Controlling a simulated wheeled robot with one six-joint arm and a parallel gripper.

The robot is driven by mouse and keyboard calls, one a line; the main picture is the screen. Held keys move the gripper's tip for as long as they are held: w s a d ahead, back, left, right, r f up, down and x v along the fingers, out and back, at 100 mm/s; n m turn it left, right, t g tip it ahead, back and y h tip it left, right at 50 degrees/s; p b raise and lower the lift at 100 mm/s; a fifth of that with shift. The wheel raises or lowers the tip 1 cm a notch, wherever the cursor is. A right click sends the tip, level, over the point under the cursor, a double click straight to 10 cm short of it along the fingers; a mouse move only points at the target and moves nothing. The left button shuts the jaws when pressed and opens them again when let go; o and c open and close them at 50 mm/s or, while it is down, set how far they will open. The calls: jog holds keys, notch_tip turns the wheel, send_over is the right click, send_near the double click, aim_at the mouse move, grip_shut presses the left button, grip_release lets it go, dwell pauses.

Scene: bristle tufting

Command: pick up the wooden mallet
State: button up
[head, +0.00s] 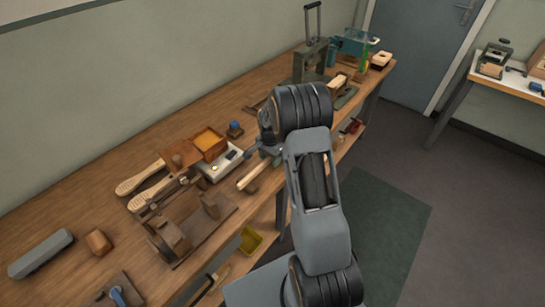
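A pale wooden bar (252,174) lies near the front edge of the workbench, with a small dark brown piece beside its lower end. It may be the wooden mallet, but its shape is partly hidden and I cannot be sure. My gripper (262,150) is at the bench just above the bar's upper end, largely hidden behind my own wrist. I cannot see whether its fingers touch the bar or how far apart they are.
The bench (75,195) is crowded. Left of my gripper are an open wooden box (209,145), a white tray (222,168), wooden paddles (140,181) and a brown wooden fixture (185,228). A press (311,62) stands farther back. A yellow bin (250,241) sits below the front edge.

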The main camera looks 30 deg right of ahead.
grip_shut()
dwell(0.3)
jog(key=shift+r, duration=0.15)
